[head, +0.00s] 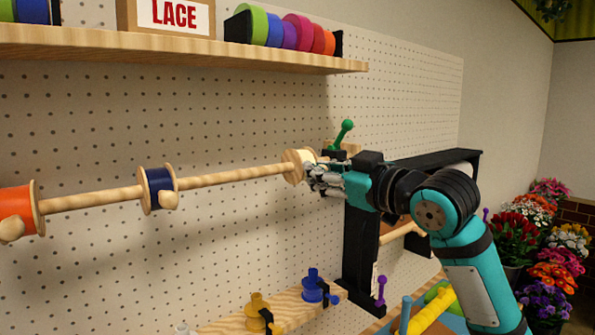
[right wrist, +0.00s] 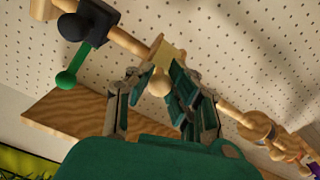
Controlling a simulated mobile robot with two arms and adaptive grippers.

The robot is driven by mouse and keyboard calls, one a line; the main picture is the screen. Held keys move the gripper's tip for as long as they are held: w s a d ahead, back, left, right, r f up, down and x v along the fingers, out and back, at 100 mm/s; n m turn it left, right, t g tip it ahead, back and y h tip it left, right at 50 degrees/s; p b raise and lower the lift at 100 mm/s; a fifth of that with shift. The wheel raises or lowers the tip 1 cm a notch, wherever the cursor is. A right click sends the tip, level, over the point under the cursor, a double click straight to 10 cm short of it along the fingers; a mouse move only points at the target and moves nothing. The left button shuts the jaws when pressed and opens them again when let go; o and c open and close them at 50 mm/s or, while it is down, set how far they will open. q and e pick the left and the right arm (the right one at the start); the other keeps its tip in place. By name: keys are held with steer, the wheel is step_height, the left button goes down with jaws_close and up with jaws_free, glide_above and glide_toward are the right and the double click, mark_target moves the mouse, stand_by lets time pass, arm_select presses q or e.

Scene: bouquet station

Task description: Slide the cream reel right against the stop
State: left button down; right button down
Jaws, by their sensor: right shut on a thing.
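The cream reel (head: 292,168) is on the wooden rod (head: 235,176), at its right part in the head view. My right gripper (head: 318,178) is at the reel and partly covers it. In the right wrist view the cream reel (right wrist: 170,52) shows with its round wooden knob (right wrist: 158,83) between my fingers (right wrist: 157,92), which are shut on it. The stop appears to be the black block (right wrist: 92,25) with a green lever (right wrist: 68,78); the lever also shows in the head view (head: 345,131). A short bare piece of rod separates reel and block. My left gripper is out of view.
A navy reel (head: 158,190) and an orange reel (head: 18,210) are on the same rod, farther left. A shelf (head: 200,50) runs above. Below are a wooden ledge (head: 285,311) with coloured pegs and a black upright (head: 357,250). Flowers (head: 515,240) stand at right.

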steer(key=shift+d, duration=0.1)
steer(key=shift+w+d, duration=0.2)
steer(key=c, duration=1.2)
jaws_free()
steer(key=shift+o, duration=0.2)
steer(key=shift+s, duration=0.1)
steer(key=v, duration=1.2)
